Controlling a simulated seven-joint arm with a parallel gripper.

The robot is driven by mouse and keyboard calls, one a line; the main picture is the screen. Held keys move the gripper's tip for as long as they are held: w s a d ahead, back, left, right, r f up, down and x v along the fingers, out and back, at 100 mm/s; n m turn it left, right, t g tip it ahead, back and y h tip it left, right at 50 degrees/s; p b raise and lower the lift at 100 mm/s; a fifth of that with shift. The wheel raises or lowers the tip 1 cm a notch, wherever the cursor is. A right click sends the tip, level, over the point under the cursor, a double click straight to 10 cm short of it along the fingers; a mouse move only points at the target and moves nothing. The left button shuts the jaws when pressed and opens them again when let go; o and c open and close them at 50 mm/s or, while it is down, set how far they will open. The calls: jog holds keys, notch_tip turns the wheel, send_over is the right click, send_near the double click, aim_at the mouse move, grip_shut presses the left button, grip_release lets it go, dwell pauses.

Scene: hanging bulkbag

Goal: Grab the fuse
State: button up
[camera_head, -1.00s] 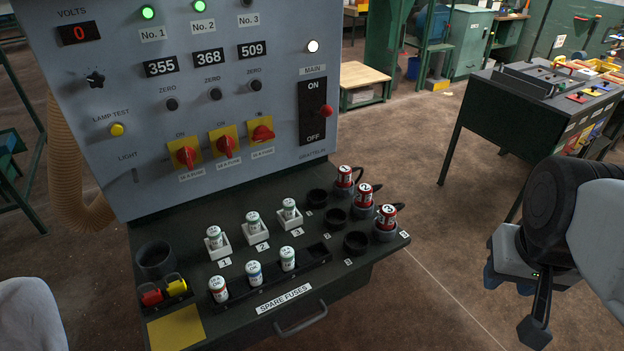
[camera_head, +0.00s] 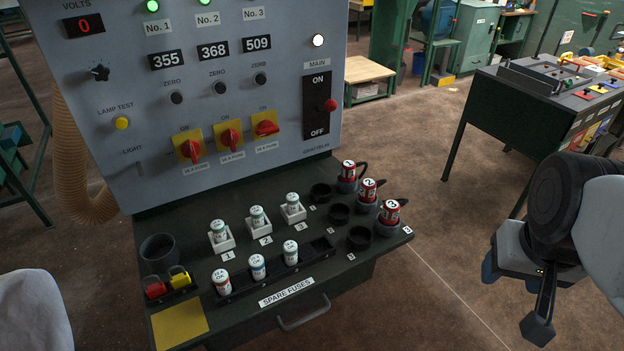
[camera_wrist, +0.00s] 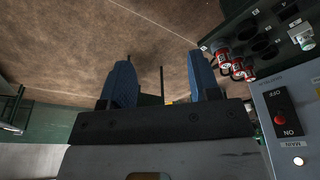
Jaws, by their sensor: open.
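Three white fuses stand upright in white numbered holders on the dark bench: fuse 1 (camera_head: 219,231), fuse 2 (camera_head: 257,217) and fuse 3 (camera_head: 292,203). Three spare fuses stand in the black rack in front: left (camera_head: 222,282), middle (camera_head: 257,267) and right (camera_head: 290,252). The rack's right end is empty. My gripper (camera_head: 514,298) is at the right of the head view, off the bench's right side and well apart from every fuse. In the wrist view my gripper (camera_wrist: 163,82) shows two blue fingers spread apart with nothing between them.
Red numbered padlock-like cylinders (camera_head: 368,190) sit in cups at the bench's right edge beside empty black cups (camera_head: 338,214). The grey control panel (camera_head: 290,110) rises behind. Red and yellow pieces (camera_head: 167,284) and a dark cup (camera_head: 158,255) stand left. Open floor lies right of the bench.

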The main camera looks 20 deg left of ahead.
jog(key=shift+o, duration=0.2)
jog(key=m+y, duration=1)
jog(key=m, duration=0.1)
send_near(295, 197)
jog(key=s+d+r, duration=0.6)
jog(key=s+d, duration=0.2)
jog(key=s, duration=0.1)
jog(key=w+a+f+m+t, duration=0.1)
jog(key=w+a+f+m, duration=0.2)
jog(key=m, duration=0.1)
jog(key=w+a+f+m+t+y, duration=0.1)
jog(key=w+a+f+m, duration=0.2)
jog(key=a+f+m, duration=0.1)
jog(key=w+a+f+m+t+y, duration=0.1)
jog(key=w+a+f+m, duration=0.1)
jog(key=a+f+m, duration=0.1)
jog(key=shift+w+a+f+m, duration=0.2)
jog(key=shift+w+a+m, duration=0.2)
jog(key=shift+a+m, duration=0.25)
jog(key=shift+a, duration=0.15)
jog(key=shift+w+a+f+t, duration=0.15)
jog(key=shift+w+a+f, duration=0.1)
jog(key=shift+a, duration=0.2)
jog(key=shift+w+a+f+t, duration=0.2)
jog(key=shift+w+a, duration=0.1)
jog(key=shift+a, duration=0.2)
